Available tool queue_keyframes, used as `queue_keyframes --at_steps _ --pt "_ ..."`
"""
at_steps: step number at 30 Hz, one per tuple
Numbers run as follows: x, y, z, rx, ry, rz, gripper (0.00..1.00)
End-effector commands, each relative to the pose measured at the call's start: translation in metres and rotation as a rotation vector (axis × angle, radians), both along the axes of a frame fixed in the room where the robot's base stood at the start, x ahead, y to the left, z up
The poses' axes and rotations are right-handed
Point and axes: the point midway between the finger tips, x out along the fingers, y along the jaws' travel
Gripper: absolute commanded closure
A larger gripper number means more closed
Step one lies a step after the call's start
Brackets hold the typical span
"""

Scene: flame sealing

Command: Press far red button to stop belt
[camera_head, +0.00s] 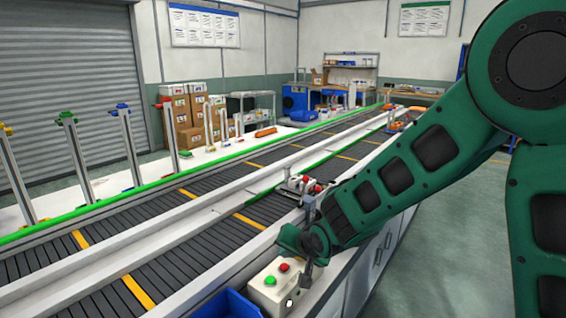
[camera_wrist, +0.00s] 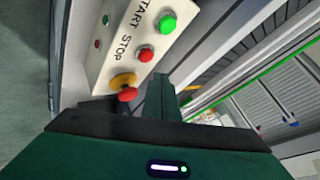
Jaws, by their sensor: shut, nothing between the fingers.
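A nearer white box (camera_head: 262,292) carries a red button (camera_head: 284,267) and a green button (camera_head: 270,280). In the wrist view, a white panel (camera_wrist: 110,50) marked START and STOP has a green button (camera_wrist: 168,22), a red button (camera_wrist: 145,54) and a red mushroom button (camera_wrist: 127,94) on a yellow base. My gripper (camera_wrist: 160,88) is shut and empty, close beside the mushroom button; I cannot tell whether they touch.
The dark conveyor belt (camera_head: 150,255) with yellow stripes runs away to the back right. A blue bin (camera_head: 230,303) stands at the front. Orange items (camera_head: 395,126) lie farther along. Posts with coloured tops (camera_head: 68,118) stand at left. Floor at right is clear.

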Motion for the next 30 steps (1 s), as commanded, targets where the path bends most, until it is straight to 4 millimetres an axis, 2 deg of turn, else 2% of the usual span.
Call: queue_keyframes --at_steps 15,30 --pt "0.001 0.000 0.044 0.001 -0.002 -0.001 1.00" --pt "0.000 -0.001 0.048 0.000 -0.001 -0.001 1.00"
